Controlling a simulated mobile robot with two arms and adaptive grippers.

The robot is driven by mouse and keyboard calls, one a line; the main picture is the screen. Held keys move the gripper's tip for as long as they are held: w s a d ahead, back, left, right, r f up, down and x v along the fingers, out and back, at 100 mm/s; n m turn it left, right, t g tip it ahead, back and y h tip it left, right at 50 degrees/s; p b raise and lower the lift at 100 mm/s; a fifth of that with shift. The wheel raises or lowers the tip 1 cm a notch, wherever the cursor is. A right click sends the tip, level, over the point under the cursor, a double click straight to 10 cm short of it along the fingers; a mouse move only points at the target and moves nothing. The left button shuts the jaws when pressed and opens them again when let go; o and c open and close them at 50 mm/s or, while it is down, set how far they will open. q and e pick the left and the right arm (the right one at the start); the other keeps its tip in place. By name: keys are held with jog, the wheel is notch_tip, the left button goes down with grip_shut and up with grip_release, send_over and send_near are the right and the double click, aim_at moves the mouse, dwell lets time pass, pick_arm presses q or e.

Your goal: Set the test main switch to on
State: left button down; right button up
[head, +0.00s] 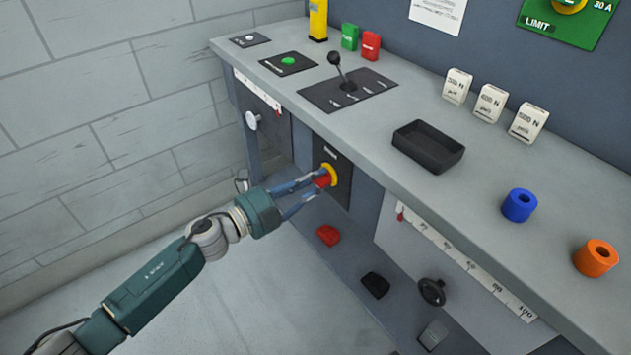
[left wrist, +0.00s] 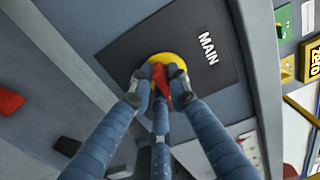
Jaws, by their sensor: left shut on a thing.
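The main switch is a red handle on a yellow round base (head: 331,173), on a dark plate on the front of the bench. In the left wrist view the dark plate (left wrist: 195,50) reads MAIN, and the red handle (left wrist: 160,78) stands in front of the yellow base (left wrist: 150,58). My left gripper (head: 318,182) reaches it from the left, its fingers shut around the red handle. The fingers (left wrist: 160,85) hide part of the handle and base, and I cannot tell which setting it points to. My right gripper is not in view.
The grey bench top (head: 400,190) overhangs the switch, with a black tray (head: 428,147), a lever plate (head: 348,90) and weights on it. A red block (head: 328,235) and a black knob (head: 432,291) are lower down. The floor at left is clear.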

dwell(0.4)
pick_arm(q)
jog(key=c, duration=1.7)
grip_release()
jog(key=shift+o, duration=0.2)
jog(key=v, duration=1.2)
